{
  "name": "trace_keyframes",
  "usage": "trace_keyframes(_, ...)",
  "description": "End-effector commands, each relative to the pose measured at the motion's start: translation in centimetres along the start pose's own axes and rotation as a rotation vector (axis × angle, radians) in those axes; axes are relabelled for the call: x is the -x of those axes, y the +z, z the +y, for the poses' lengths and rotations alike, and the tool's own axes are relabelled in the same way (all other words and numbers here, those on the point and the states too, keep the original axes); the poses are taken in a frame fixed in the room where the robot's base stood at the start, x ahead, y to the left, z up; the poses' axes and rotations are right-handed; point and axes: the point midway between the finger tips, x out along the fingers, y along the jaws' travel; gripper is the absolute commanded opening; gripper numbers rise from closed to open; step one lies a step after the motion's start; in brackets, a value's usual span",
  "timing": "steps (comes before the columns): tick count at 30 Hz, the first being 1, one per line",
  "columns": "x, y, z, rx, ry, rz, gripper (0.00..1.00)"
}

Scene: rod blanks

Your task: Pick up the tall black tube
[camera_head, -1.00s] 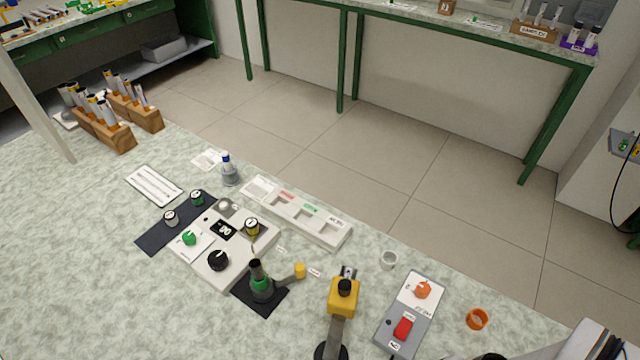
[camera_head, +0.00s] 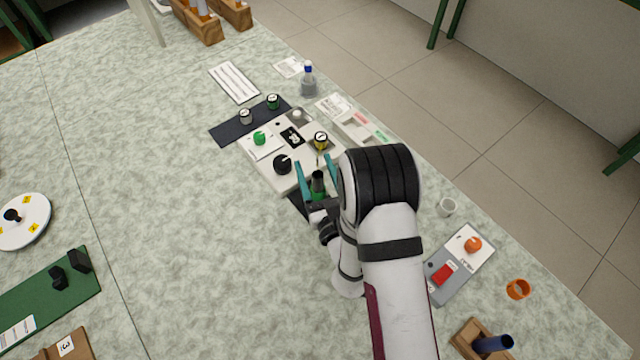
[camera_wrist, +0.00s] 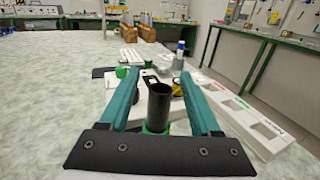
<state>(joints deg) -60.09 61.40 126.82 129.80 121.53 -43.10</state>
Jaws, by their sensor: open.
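The tall black tube (camera_wrist: 158,104) stands upright in a green holder (camera_wrist: 152,130) in the wrist view, its open top facing up. In the head view the tube (camera_head: 318,180) shows between my gripper's fingers, above the green holder (camera_head: 318,194). My gripper (camera_head: 316,168) is open, with one teal finger on each side of the tube. In the wrist view my gripper (camera_wrist: 158,90) also straddles the tube, with visible gaps on both sides. The tube's lower end is hidden.
A white panel with knobs (camera_head: 272,176) lies just beyond the tube. The table to the left (camera_head: 170,190) is mostly clear.

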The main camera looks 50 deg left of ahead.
Motion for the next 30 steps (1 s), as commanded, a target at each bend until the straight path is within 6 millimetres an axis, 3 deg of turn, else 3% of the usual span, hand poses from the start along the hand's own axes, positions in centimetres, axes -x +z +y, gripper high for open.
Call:
trace_keyframes(3, -1.29, 0.05, -0.04, -0.001, -0.001, -0.001, 0.64)
trace_keyframes(9, -1.37, 0.03, -0.04, -0.002, -0.001, 0.001, 0.64)
trace_keyframes(20, -1.34, 0.04, -0.05, -0.002, 0.000, 0.001, 0.00)
trace_keyframes(30, -1.33, 0.04, -0.04, -0.002, 0.000, 0.001, 0.00)
